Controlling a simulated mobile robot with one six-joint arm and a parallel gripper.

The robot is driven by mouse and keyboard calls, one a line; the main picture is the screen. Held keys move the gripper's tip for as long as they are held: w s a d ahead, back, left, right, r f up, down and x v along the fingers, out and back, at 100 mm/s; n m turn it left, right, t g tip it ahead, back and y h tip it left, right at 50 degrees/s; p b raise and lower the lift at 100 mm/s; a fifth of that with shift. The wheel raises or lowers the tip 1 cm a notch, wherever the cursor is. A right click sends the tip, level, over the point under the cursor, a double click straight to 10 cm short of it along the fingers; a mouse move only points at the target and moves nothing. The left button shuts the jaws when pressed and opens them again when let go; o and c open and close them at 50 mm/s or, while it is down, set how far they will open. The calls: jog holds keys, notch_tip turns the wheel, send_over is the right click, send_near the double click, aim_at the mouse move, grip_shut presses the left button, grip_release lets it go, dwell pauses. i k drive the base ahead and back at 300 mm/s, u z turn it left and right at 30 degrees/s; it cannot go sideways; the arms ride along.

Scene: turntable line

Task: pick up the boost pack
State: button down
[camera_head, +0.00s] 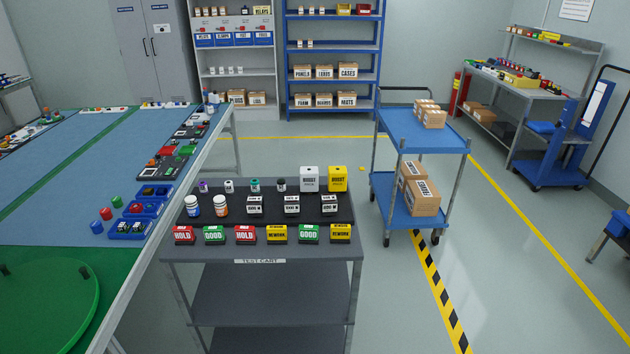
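Two packs on the grey test cart carry lettering that reads like "BOOST". One is a white boost pack (310,180) and the other is a yellow boost pack (337,179). Both stand upright side by side at the back right corner of the cart's black mat (325,208), with a small gap or none between them. The lettering is small, so I cannot read it fully. My gripper is not in this view.
The test cart (262,262) also holds jars, small bottles, black-and-white blocks and a front row of HOLD, GOOD and REWORK signs. A blue trolley (395,128) with cartons stands right of it. A long workbench (66,175) lies left.

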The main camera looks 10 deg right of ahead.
aim_at(308, 175)
jog(key=i, duration=0.9)
jog(key=z, duration=1.2)
jog(key=k, duration=0.1)
jog(key=u, duration=3.2)
